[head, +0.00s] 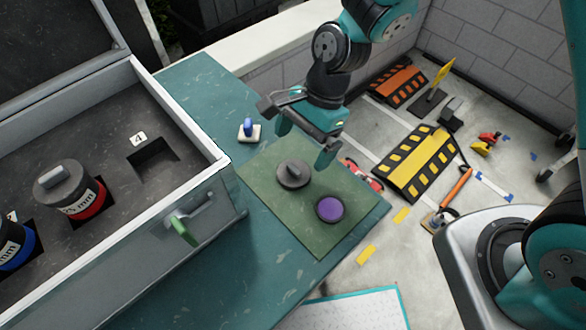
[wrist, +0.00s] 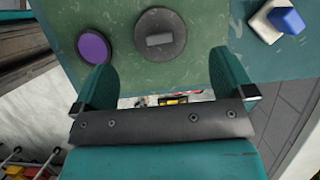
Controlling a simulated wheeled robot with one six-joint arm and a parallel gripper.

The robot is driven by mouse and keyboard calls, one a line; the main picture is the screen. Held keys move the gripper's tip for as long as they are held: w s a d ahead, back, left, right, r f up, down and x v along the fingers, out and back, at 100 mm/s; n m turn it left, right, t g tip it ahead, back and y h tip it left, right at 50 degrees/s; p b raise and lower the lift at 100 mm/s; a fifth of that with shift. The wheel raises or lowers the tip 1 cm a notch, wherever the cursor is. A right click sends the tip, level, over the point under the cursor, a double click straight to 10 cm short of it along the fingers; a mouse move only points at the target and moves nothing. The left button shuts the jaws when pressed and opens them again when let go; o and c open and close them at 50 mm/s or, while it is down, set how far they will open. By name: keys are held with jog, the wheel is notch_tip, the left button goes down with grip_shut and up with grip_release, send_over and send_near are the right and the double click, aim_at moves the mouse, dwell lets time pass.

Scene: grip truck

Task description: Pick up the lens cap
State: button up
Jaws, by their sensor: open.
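The lens cap looks to be the dark grey round disc (head: 293,174) with a raised bar on top. It lies flat on the green mat (head: 262,195); in the wrist view the grey disc (wrist: 160,20) is just beyond the fingertips, roughly centred between them. My gripper (head: 305,142) is open and empty, above and behind the disc, apart from it. In the wrist view both fingers (wrist: 163,62) show wide apart with nothing between them but mat and floor.
A purple disc (head: 330,209) lies on the mat close to the grey one. A blue-topped white piece (head: 249,131) stands on the teal surface (head: 200,95). An open case (head: 225,210) with capped lenses (head: 72,192) is at left. Ramps (head: 417,162) lie on the floor at right.

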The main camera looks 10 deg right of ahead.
aim_at(295, 168)
jog(key=shift+p+x, duration=0.45)
jog(key=shift+x, duration=2.6)
jog(key=shift+d, duration=0.15)
jog(key=c, duration=0.8)
